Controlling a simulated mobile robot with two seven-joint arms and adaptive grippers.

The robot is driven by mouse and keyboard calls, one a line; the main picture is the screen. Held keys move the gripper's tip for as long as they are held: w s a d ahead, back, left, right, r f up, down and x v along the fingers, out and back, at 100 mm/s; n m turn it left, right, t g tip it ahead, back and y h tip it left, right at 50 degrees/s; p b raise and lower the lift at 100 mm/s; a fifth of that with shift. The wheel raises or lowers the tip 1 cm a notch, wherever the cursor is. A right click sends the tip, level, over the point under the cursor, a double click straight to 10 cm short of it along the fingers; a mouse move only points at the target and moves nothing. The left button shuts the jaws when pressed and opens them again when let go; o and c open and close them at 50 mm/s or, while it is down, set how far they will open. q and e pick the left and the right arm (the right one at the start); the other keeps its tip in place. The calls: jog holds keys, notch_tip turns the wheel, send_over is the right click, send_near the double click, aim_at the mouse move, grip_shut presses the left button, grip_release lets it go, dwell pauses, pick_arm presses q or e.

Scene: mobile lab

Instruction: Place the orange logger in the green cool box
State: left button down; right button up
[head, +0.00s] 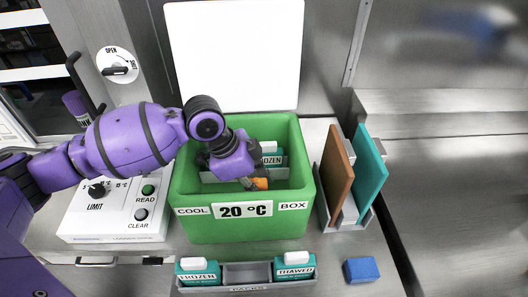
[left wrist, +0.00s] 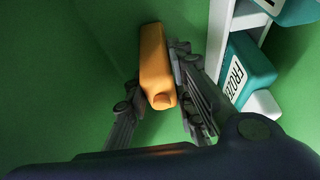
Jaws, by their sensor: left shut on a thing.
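The green cool box (head: 235,228) stands open, its front label reading 20 °C. My left gripper (head: 252,183) reaches down into its opening from the left and is shut on the orange logger (head: 261,184). In the left wrist view the orange logger (left wrist: 153,55) lies between the two dark fingers (left wrist: 160,98), with green walls around it. I cannot tell whether the logger touches the box floor. My right gripper is not in view.
Inside the box, a white rack (left wrist: 217,35) holds teal frozen packs (left wrist: 248,68) beside the gripper. The white lid (head: 235,55) stands up behind. A white control unit (head: 115,215) is left, a packet rack (head: 247,274) in front, upright boards (head: 369,176) and a blue block (head: 361,270) right.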

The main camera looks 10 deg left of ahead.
pick_arm(q)
jog(key=shift+f, duration=0.1)
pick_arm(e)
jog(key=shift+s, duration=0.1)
pick_arm(q)
jog(key=c, duration=1.5)
grip_release()
jog(key=shift+a+r, duration=0.1)
jog(key=shift+r, duration=0.4)
jog(key=v, duration=1.1)
jog(key=shift+r+p, duration=0.1)
jog(key=shift+p, duration=0.3)
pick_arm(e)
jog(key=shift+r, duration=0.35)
